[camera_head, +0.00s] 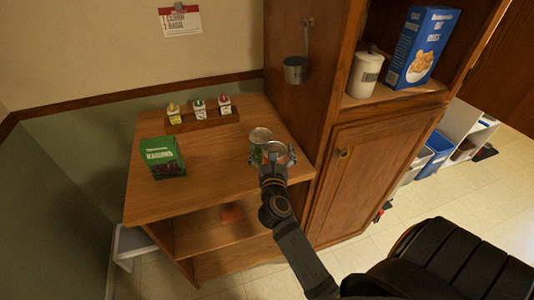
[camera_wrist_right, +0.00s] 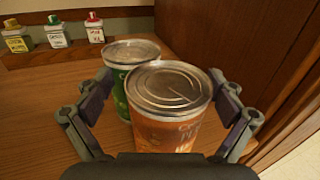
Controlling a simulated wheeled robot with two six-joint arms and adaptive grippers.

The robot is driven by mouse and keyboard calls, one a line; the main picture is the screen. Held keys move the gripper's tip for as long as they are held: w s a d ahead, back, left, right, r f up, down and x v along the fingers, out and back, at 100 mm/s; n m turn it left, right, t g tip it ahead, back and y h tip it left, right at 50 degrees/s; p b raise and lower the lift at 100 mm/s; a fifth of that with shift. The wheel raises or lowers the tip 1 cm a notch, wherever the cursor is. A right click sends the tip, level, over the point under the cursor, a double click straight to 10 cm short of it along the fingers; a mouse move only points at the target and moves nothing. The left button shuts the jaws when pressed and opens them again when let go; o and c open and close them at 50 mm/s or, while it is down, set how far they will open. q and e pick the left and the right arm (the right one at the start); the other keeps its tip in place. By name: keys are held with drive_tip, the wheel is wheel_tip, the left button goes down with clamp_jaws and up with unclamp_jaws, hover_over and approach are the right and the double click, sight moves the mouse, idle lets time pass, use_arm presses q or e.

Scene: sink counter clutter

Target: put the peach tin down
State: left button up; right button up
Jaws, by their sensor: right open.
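The peach tin (camera_wrist_right: 165,115) is an orange can with a metal lid. It stands upright on the wooden counter, between the spread fingers of my right gripper (camera_wrist_right: 160,112). In the right wrist view, gaps show between the tin and both fingers. In the head view, the tin's lid (camera_head: 273,147) shows just beyond my right wrist, and the right gripper (camera_head: 274,156) is at the counter's right side. A green tin (camera_head: 259,135) stands just behind it, close or touching; it also shows in the wrist view (camera_wrist_right: 130,53). My left gripper is not in view.
A green raisin box (camera_head: 162,157) lies or stands at the counter's left. A wooden rack (camera_head: 203,121) with several small bottles is at the back. A tall wooden cabinet (camera_head: 350,180) closes off the right side. The middle of the counter (camera_head: 215,155) is clear.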

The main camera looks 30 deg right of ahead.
drive_tip(key=shift+s+d, duration=0.1)
drive_tip(key=shift+d, duration=0.05)
drive_tip(key=shift+s+r, duration=0.35)
drive_tip(key=shift+s, duration=0.15)
drive_tip(key=shift+s+a+r, duration=0.1)
drive_tip(key=shift+s+a, duration=0.1)
drive_tip(key=shift+a, duration=0.05)
drive_tip(key=c, duration=0.7)
drive_tip(key=shift+w, duration=0.15)
drive_tip(key=c, duration=1.2)
drive_tip(key=shift+d+r, duration=0.1)
drive_tip(key=shift+r, duration=0.15)
use_arm(q)
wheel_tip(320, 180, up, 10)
drive_tip(key=p, duration=0.9)
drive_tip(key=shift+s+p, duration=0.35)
drive_tip(key=shift+p, duration=0.05)
use_arm(e)
wheel_tip(320, 180, up, 28)
drive_tip(key=shift+f, duration=0.2)
